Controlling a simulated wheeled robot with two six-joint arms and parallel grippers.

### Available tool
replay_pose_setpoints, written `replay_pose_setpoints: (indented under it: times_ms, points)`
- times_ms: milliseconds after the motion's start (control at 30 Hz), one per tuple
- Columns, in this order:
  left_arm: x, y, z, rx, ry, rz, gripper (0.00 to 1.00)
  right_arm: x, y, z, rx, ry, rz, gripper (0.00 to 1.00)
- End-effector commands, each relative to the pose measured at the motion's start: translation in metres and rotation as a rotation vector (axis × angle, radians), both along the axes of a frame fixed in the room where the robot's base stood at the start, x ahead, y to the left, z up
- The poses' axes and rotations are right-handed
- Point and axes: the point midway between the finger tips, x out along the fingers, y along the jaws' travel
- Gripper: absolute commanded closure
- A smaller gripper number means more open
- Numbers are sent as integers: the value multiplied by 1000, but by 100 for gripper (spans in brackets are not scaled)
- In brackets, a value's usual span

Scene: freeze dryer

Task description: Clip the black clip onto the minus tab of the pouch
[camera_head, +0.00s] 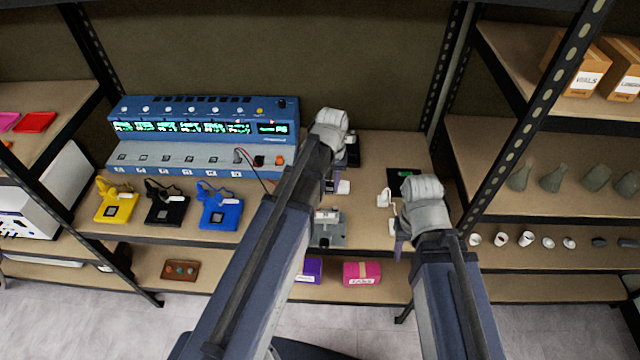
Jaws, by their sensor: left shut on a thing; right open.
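My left gripper (330,186) is over the middle of the bench, largely covered by its own wrist and arm. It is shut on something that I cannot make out. Below it is a small grey fixture (327,232) with a pale top, and a small white piece (343,187) lies beside it. I cannot tell the pouch or its minus tab apart here. A thin red and dark lead (257,174) runs from the blue tester (200,135) down behind my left arm. The black clip is not clearly visible. My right gripper (397,238) is open at the bench's front right.
A black and green pad (403,175) and a white object (388,198) lie near my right gripper. Yellow (114,202), black (166,205) and blue (219,207) items with straps lie at the left. Shelf posts flank the bench. Purple and pink (362,273) boxes stand below.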

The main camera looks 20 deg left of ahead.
Motion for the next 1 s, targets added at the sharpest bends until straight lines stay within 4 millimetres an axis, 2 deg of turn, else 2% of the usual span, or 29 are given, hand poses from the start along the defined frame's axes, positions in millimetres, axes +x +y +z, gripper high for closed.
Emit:
replay_pose_setpoints:
  times_ms: [233,733,1000]
  points:
    - [5,-18,0,0,0,0,100,0,0,0,0,0,0,50]
    - [5,-18,-2,0,0,0,100,0,0,-2,0,0,-1,50]
    - [5,-18,-12,0,0,0,100,0,0,-12,0,0,-1,50]
